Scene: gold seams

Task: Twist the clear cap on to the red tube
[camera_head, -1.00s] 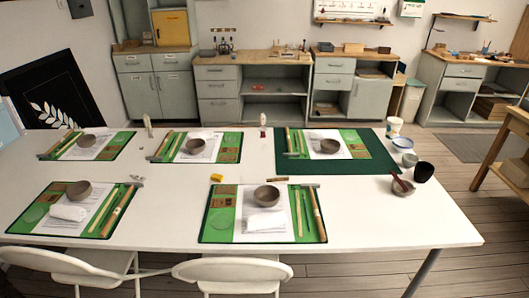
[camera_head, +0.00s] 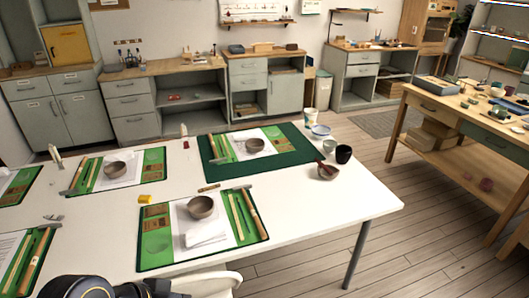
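A small upright tube (camera_head: 184,131) with red on it stands at the far edge of the white table, left of the dark green mat. It is too small to tell whether a cap sits on it. A pale, slim upright item (camera_head: 55,156) stands farther left on the same far edge; I cannot tell whether it is a tube or a cap. I cannot make out a separate clear cap. Neither gripper shows; only a dark rounded part of my own arm appears at the bottom left.
The white table (camera_head: 330,222) holds several green work mats with bowls, papers and tools. The dark green mat (camera_head: 279,153) lies at the far right, near a white cup (camera_head: 310,117) and a black cup (camera_head: 344,154). A wooden workbench (camera_head: 450,118) stands right, across open floor.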

